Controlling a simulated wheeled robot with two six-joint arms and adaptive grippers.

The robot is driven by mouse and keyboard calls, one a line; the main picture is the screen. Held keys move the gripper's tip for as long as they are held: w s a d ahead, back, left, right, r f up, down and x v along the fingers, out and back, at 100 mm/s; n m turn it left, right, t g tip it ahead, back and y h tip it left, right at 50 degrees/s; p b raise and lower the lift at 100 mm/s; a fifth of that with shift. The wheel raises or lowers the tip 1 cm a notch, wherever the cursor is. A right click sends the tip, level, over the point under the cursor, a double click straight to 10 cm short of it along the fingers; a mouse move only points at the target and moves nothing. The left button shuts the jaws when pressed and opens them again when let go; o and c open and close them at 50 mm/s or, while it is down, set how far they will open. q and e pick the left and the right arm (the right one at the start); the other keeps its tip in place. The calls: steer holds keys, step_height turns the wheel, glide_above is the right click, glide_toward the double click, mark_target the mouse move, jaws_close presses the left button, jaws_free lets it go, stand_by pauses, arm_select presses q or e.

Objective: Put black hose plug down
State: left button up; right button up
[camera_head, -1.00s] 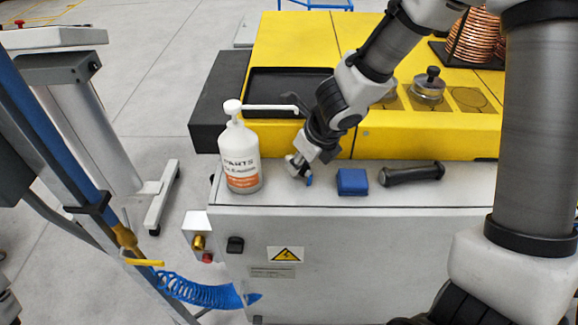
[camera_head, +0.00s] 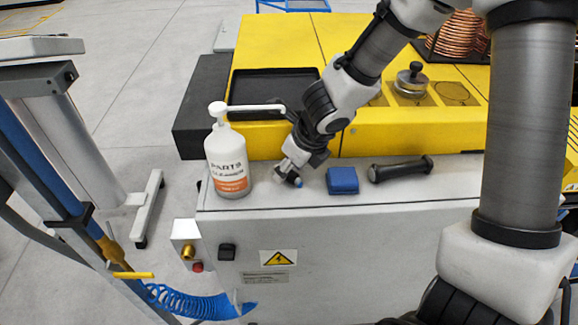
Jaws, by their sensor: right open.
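My right gripper (camera_head: 287,176) points down at the grey cabinet top (camera_head: 310,204), between the white bottle and the blue block. Its jaws are open. A small dark piece with a blue end (camera_head: 298,182), which looks like the black hose plug, is at its fingertips, low over or on the cabinet top. The gripper partly hides this piece, and I cannot tell whether the fingers touch it. My left gripper is not in view.
A white parts cleaner bottle (camera_head: 227,165) stands just left of the gripper. A blue block (camera_head: 342,180) and a black handle-shaped tool (camera_head: 400,169) lie to its right. Behind are the yellow bench (camera_head: 390,134), a black tray (camera_head: 270,88) and a lidded metal pot (camera_head: 411,82).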

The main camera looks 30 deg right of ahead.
steer(key=p+v, duration=0.6)
steer(key=v, duration=0.5)
steer(key=shift+s, duration=0.25)
steer(key=shift+w+r, duration=0.1)
